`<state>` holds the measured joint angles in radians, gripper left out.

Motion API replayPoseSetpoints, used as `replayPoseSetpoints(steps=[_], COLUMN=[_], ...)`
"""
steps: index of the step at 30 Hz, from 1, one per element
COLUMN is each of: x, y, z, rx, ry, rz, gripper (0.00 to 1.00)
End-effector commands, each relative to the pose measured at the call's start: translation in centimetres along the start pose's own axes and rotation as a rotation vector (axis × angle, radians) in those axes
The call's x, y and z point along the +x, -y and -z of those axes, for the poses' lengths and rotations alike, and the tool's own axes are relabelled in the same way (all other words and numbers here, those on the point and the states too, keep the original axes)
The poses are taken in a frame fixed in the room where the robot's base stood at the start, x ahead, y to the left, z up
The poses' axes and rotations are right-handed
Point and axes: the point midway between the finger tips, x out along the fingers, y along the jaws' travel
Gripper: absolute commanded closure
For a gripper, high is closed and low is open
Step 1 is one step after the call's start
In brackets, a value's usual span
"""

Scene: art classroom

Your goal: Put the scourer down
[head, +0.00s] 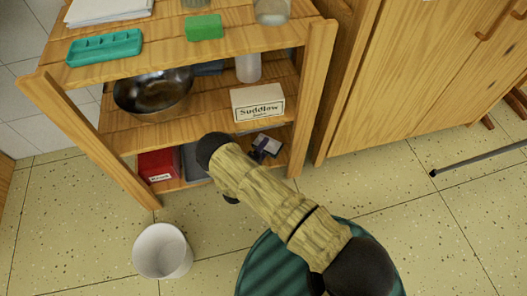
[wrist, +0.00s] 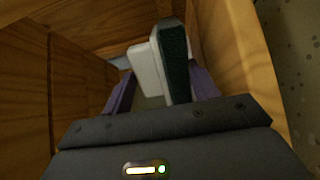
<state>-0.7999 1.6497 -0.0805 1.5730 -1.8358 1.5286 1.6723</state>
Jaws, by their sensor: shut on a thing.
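The scourer (wrist: 174,62) shows in the wrist view as an upright dark green slab with a white layer (wrist: 147,70) on its left side. My gripper (wrist: 163,92) has its two purple fingers on either side of it and is shut on it. In the head view my gripper (head: 263,151) is small and partly hidden, at the right end of the shelf unit's lowest shelf. The scourer cannot be made out clearly there. I cannot tell whether it touches the shelf.
The wooden shelf unit (head: 313,92) has posts close to my gripper. Above it are a Suddlow box (head: 258,103), a metal bowl (head: 152,95) and a white bottle (head: 248,68). A red box (head: 160,164) is left on the lowest shelf. A white bin (head: 162,251) stands on the floor.

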Motion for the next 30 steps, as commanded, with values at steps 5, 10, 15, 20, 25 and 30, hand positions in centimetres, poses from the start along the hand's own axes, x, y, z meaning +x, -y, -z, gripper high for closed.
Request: replayPoseSetpoints(steps=[5,10,15,20,25,30], x=[0.0,0.0,0.0,0.0,0.0,0.0], y=[-0.1,0.2,0.7,1.2,1.5,1.7], z=[0.0,0.0,0.0,0.0,0.0,0.0], rx=[0.0,-0.001,-0.001,-0.001,-0.001,-0.002], ry=[0.0,0.0,0.0,0.0,-0.001,-0.003], rz=[-0.001,-0.001,-0.001,0.002,0.006,0.006], gripper=[0.62,0.62,0.62,0.62,0.39,0.19])
